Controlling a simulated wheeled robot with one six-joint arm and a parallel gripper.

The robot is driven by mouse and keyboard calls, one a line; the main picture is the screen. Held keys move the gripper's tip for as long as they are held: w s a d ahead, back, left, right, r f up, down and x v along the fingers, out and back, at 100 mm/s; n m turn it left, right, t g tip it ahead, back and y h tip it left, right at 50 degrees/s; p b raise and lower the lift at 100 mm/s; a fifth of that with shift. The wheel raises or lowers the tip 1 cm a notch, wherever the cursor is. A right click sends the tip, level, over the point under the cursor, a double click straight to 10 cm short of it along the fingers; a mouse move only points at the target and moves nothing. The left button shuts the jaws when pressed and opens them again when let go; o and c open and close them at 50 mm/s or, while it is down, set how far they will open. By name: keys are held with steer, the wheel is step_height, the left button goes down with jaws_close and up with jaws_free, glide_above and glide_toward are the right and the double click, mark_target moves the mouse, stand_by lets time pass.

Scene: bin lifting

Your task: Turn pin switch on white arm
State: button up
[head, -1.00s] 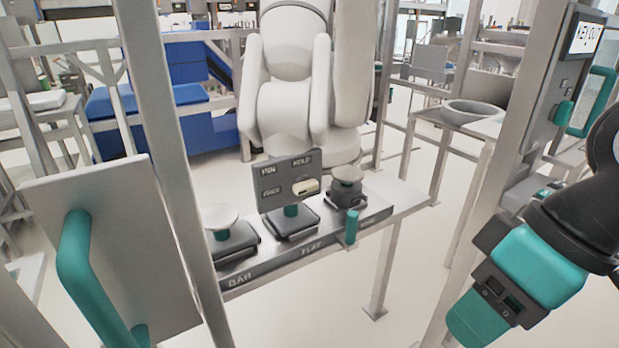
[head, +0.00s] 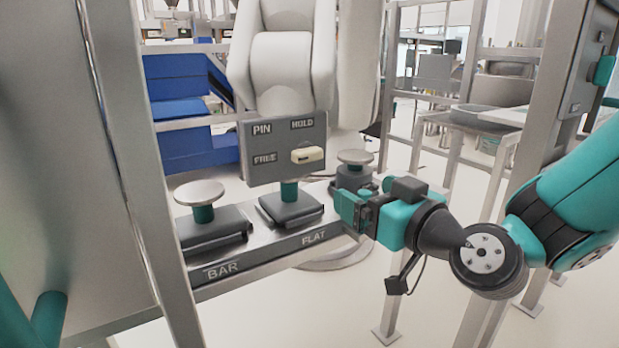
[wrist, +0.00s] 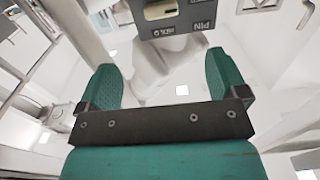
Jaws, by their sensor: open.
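The white arm (head: 283,62) stands behind the bench. In front of it is a grey panel (head: 273,173) labelled PIN, HOLD and FREE. A cream switch knob (head: 307,154) sits at the panel's lower right, below HOLD and right of FREE. My gripper (head: 342,206) is right of the panel and lower than the knob, pointing left. In the wrist view my gripper (wrist: 165,88) shows two teal fingers wide apart with nothing between them. The panel (wrist: 176,22) appears upside down beyond the fingers, with the knob (wrist: 160,11) near the top edge.
The bench (head: 262,259) carries round-topped pedestals, one at left (head: 201,194) and one at right (head: 355,158), near my gripper. BAR and FLAT mark its front edge. Metal posts (head: 140,180) rise at left and right. A teal handle (head: 38,318) is at lower left.

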mark_target(311, 161)
steer(key=p+x, duration=1.2)
steer(key=x, duration=0.5)
steer(key=shift+w+a, duration=0.1)
steer(key=c, duration=0.9)
steer(key=shift+c, duration=0.2)
